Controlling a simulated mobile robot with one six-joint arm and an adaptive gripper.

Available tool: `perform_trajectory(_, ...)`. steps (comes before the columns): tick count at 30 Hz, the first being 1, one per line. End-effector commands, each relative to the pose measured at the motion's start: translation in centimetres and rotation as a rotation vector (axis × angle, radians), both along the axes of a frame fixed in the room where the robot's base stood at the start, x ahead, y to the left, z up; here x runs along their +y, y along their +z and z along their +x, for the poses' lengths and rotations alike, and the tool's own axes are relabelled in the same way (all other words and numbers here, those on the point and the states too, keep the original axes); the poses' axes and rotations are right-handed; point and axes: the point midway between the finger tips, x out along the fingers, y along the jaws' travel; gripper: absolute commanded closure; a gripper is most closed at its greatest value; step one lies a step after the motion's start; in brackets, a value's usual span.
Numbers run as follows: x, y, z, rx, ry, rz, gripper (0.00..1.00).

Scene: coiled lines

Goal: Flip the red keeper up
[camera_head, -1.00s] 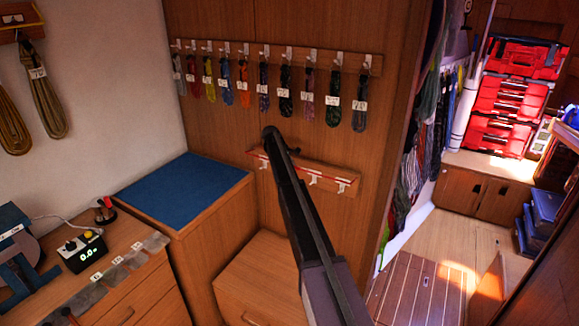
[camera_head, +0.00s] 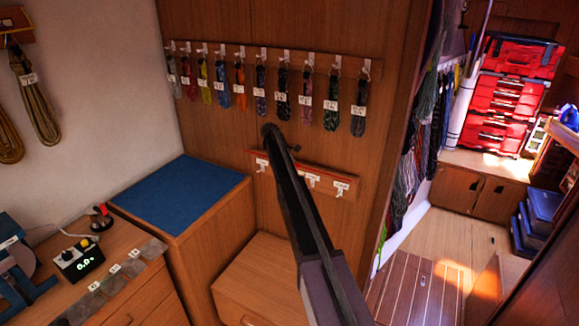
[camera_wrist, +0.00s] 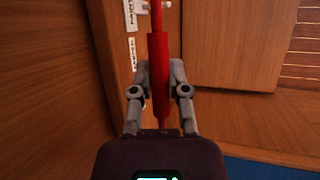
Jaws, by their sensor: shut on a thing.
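The red keeper (camera_wrist: 158,80) is a slim red bar with a thicker sleeve, running upright through the middle of the wrist view. My gripper (camera_wrist: 160,70) has a finger on each side of the sleeve and is shut on it. In the head view the keeper shows as a thin reddish line (camera_head: 322,167) along the top edge of the lower wooden rail (camera_head: 345,192). Small white hooks with labels (camera_head: 313,181) show below it. My dark arm crosses in front of the rail, and my gripper cannot be made out there.
An upper rail (camera_head: 300,57) carries several coloured coiled lines (camera_head: 331,105) on hooks above. Open floor (camera_head: 425,285) lies at right.

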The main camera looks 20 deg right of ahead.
Motion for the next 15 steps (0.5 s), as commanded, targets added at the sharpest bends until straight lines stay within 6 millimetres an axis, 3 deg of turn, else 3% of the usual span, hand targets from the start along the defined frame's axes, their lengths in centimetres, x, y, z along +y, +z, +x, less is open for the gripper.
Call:
perform_trajectory(3, -0.7, 1.2, 0.6, -0.001, -0.002, -0.004, 1.00)
perform_trajectory(15, -2.1, 2.7, 2.2, 0.001, 0.001, -0.003, 1.00)
